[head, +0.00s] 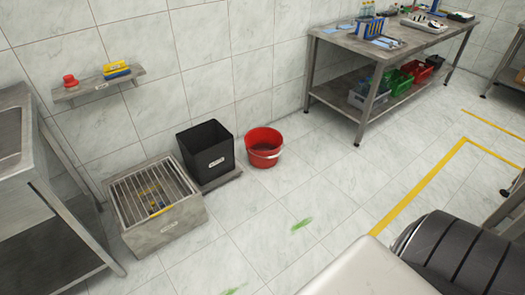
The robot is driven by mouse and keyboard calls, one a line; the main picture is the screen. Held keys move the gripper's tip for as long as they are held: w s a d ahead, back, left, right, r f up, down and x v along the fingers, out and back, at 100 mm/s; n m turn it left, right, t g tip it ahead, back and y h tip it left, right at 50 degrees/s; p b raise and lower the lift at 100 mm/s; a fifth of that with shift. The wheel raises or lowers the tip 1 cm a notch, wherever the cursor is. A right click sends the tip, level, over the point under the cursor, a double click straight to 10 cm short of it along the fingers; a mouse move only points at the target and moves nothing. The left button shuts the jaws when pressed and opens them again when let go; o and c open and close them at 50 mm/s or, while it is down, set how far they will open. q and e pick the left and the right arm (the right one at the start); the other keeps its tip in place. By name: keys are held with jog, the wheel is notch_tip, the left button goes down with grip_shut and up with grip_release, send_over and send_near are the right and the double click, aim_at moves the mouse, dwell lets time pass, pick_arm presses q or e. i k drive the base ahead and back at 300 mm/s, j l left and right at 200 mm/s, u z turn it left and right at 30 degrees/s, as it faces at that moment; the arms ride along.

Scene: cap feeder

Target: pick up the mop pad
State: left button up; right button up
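I cannot pick out a mop pad with certainty. A small wall shelf (75,93) at the upper left holds a flat yellow and blue item (116,70), which may be a pad or sponge, and a small red item (70,81). Below it, a grey box with a slatted grate (168,238) stands on the floor. Small yellow and blue things show at its grate, too small to name. Neither of my grippers is in view.
A black bin (208,162) and a red bucket (264,157) stand by the wall. A metal table (20,140) is at left, a loaded workbench (345,40) at the back. Green smears (302,224) and a yellow line (420,186) mark otherwise open floor.

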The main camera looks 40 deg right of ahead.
aim_at(114, 70)
jog(key=u, duration=0.45)
jog(key=i+l+u, duration=0.15)
jog(key=l+u, duration=0.25)
jog(key=i+l+u, duration=0.1)
jog(key=l+u, duration=1.1)
